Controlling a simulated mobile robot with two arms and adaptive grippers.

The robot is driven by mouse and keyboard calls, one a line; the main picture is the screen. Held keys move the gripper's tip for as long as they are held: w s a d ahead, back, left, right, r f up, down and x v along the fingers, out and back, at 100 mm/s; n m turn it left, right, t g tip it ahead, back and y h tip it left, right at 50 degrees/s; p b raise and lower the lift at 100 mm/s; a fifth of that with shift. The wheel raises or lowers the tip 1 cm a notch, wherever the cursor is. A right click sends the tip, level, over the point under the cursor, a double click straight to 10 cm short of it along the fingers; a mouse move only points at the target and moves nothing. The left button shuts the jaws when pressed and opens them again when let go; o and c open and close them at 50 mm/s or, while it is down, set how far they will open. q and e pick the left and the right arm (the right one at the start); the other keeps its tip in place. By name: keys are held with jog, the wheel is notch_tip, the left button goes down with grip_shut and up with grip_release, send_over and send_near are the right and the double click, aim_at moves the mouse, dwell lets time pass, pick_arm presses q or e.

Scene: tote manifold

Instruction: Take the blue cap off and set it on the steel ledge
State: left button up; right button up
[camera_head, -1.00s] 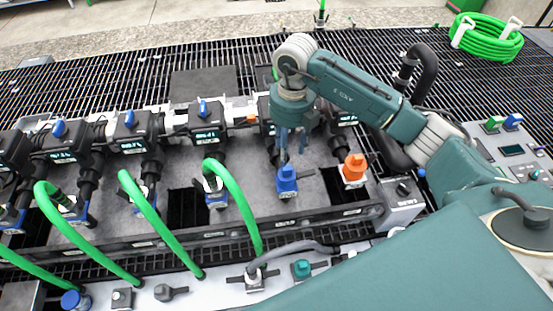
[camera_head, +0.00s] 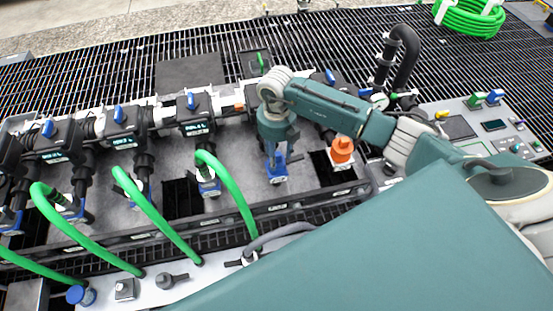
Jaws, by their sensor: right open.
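The blue cap (camera_head: 277,171) sits upright on a port of the grey manifold deck, left of an orange cap (camera_head: 342,149). My right gripper (camera_head: 275,158) points down over the blue cap with its fingers open. The fingertips overlap the cap's upper part; I cannot tell whether they touch it. The steel ledge (camera_head: 208,270) is the pale strip along the front, below the deck. My right arm hides its right part. My left gripper is not in view.
Green hoses (camera_head: 150,212) arch from the manifold to the front at the left. A blue knob (camera_head: 82,295), a square fitting (camera_head: 125,289) and a grey valve (camera_head: 170,281) stand on the ledge. A control panel (camera_head: 480,125) lies at right.

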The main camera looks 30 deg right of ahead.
jog(key=shift+f, duration=0.15)
jog(key=shift+c, duration=0.6)
jog(key=shift+w, duration=0.1)
grip_shut()
notch_tip(320, 180, up, 20)
jog(key=b, duration=0.3)
